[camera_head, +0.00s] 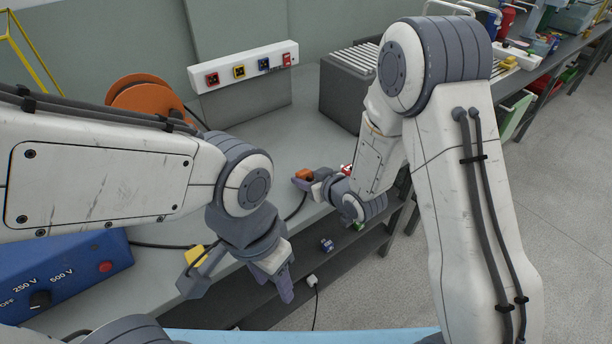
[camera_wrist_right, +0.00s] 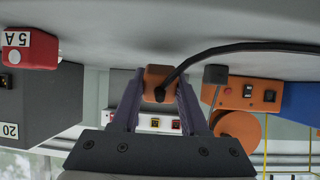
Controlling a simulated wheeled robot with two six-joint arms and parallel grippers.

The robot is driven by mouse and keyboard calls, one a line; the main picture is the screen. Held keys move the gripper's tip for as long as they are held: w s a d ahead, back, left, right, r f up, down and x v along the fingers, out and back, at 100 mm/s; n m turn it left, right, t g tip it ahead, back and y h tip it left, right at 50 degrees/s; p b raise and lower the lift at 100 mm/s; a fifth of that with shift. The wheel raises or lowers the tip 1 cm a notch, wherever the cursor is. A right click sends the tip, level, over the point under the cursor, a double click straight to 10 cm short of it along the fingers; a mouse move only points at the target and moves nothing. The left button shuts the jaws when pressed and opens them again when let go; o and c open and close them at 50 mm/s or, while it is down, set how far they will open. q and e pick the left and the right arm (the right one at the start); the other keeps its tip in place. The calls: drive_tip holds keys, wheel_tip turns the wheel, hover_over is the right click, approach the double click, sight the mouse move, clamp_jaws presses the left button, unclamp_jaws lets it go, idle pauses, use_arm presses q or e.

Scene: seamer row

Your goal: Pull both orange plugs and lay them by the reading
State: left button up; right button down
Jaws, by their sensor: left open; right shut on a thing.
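My right gripper (camera_head: 307,180) is shut on an orange plug (camera_head: 303,174), low over the grey bench near its front edge. In the right wrist view, the orange plug (camera_wrist_right: 158,77) sits between the two fingertips, with a black cable running from it to the right. My left gripper (camera_head: 238,284) is open, its fingers apart and pointing down near the front edge of the bench. I see nothing held between them. A second orange plug is not clearly visible. A blue tester (camera_head: 67,277) marked 250 V and 500 V stands at the left.
A socket strip (camera_head: 246,67) stands at the back of the bench, with an orange cable reel (camera_head: 140,92) at its left. A grey ribbed box (camera_head: 346,98) stands at the back right. A yellow piece (camera_head: 195,255) shows beside my left gripper. A white plug (camera_head: 312,281) hangs below.

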drive_tip(key=shift+f, duration=0.3)
drive_tip(key=shift+c, duration=1.7)
unclamp_jaws()
drive_tip(key=shift+s+d+r, duration=0.3)
drive_tip(key=shift+s+r, duration=0.05)
drive_tip(key=shift+s, duration=0.05)
drive_tip(key=v, duration=0.4)
drive_tip(key=shift+s+d, duration=0.1)
drive_tip(key=shift+s, duration=0.05)
drive_tip(key=shift+p+v, duration=2.5)
drive_tip(key=shift+p, duration=3.4)
